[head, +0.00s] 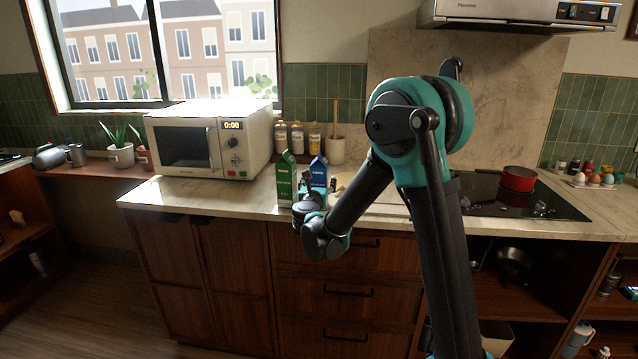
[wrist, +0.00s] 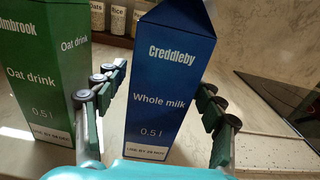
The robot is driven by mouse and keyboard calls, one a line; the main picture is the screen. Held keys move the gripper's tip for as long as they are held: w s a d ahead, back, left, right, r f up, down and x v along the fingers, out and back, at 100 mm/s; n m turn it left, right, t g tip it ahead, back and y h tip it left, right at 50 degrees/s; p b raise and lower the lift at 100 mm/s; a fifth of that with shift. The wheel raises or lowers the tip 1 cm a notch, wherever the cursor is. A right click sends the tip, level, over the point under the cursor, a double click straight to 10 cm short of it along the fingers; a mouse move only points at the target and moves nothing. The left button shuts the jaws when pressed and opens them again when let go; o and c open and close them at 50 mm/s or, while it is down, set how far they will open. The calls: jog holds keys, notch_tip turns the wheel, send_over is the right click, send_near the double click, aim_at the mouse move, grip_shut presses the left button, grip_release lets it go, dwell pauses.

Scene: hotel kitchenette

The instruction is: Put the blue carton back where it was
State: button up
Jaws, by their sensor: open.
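The blue carton (head: 318,172), labelled whole milk, stands upright on the pale counter. In the wrist view the blue carton (wrist: 165,85) is between the two fingers of my open gripper (wrist: 168,105), with visible room beside the right finger. A green oat drink carton (head: 287,180) stands upright just left of it; it also shows in the wrist view (wrist: 45,70), close to my left finger. In the head view my gripper (head: 316,197) is low in front of the blue carton, and my arm hides part of the counter there.
A white microwave (head: 210,140) stands to the left. Several jars (head: 297,138) and a utensil crock (head: 336,150) are behind the cartons. The cooktop with a red pot (head: 518,179) is to the right. Bare counter (head: 240,195) lies at the front left.

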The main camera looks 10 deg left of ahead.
jog(key=s, duration=1.2)
notch_tip(320, 180, up, 6)
jog(key=d+n+y, duration=0.2)
jog(key=n+y, duration=0.4)
jog(key=n, duration=0.7)
jog(key=s+d+f+n+g+h, duration=0.5)
jog(key=s+d+f+n+g, duration=0.8)
jog(key=s+d+f+n, duration=1)
jog(key=s+d+f, duration=0.2)
jog(key=s+d, duration=0.1)
jog(key=d, duration=0.1)
jog(key=shift+d+g, duration=0.15)
jog(key=shift+g, duration=0.25)
